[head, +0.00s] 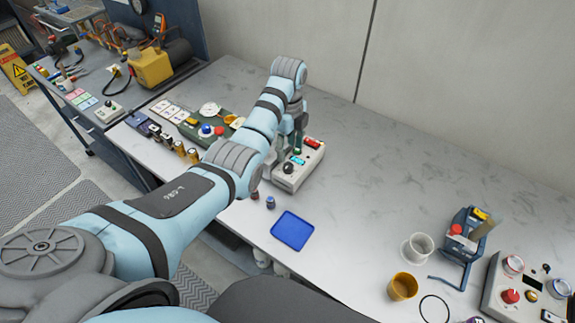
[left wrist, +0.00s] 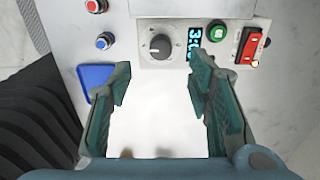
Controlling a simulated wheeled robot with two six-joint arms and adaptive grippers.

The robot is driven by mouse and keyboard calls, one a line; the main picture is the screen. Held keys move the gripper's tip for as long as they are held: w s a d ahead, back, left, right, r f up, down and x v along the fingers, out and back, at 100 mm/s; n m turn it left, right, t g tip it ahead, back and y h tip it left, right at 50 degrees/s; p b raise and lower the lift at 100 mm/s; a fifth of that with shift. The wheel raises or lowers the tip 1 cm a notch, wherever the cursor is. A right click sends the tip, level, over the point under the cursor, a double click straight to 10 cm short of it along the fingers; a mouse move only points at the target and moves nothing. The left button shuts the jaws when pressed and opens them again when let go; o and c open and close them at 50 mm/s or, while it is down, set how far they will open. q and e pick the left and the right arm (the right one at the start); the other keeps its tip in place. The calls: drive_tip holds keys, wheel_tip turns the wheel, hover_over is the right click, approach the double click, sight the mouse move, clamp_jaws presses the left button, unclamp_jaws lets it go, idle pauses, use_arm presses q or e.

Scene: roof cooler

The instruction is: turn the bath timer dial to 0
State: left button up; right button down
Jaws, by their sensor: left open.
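The bath timer is a light grey box (head: 290,178) on the table; in the left wrist view its panel (left wrist: 190,15) fills the top. Its round dark dial (left wrist: 160,46) has a pale pointer mark. Beside the dial, a lit display (left wrist: 194,38) shows "3:0", partly covered by a gripper finger. A green button (left wrist: 217,28) and a red switch (left wrist: 250,40) sit to the right. My left gripper (left wrist: 160,84) is open and empty, its fingers on either side below the dial, apart from it. In the head view my wrist partly hides the box. My right gripper is not in view.
A blue tray (head: 292,230) and two small capped pieces, blue (head: 270,202) and red (head: 254,194), lie near the box. A green board (head: 205,127) stands left. A cup (head: 402,287), blue caddy (head: 464,235) and another control box (head: 515,285) are at right. The back middle is clear.

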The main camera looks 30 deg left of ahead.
sight(288, 166)
use_arm(q)
wheel_tip(288, 166, down, 7)
drive_tip(key=shift+w+f+b, duration=0.1)
drive_tip(key=shift+b, duration=0.45)
